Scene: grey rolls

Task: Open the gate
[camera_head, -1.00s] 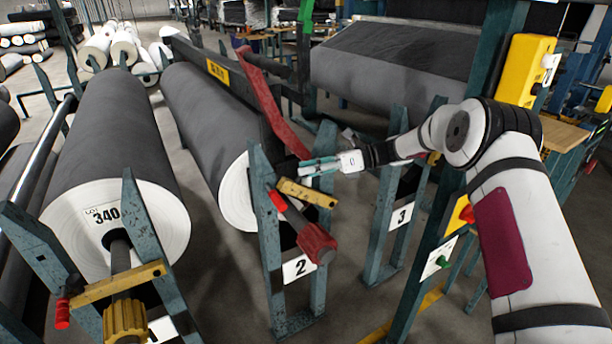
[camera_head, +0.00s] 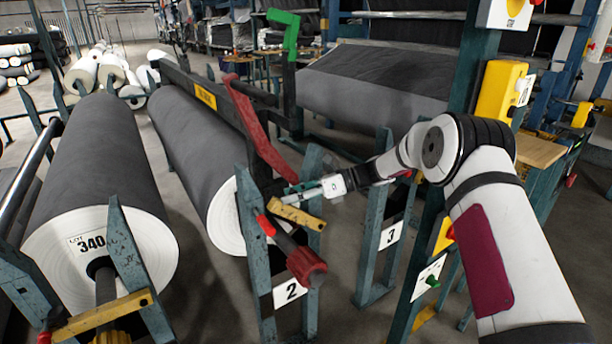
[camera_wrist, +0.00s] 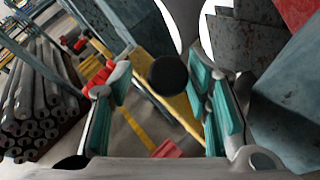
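A yellow bar with a red end (camera_head: 296,215), which looks like the gate, lies across the top of the teal stand marked 2 (camera_head: 252,240). My gripper (camera_head: 285,194) is just above and behind this bar, at the stand's right upright. In the wrist view my gripper (camera_wrist: 160,100) has its two teal-padded fingers spread apart. A yellow bar (camera_wrist: 178,108) shows between and beyond the fingers, and a dark round end (camera_wrist: 168,75) is in front of it. I cannot tell whether the fingers touch anything.
A red lever (camera_head: 262,130) slants down close to my gripper. A red-ended shaft (camera_head: 305,265) sticks out below the yellow bar. Large grey rolls (camera_head: 85,165) fill the left, with a second yellow bar (camera_head: 100,315) in front.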

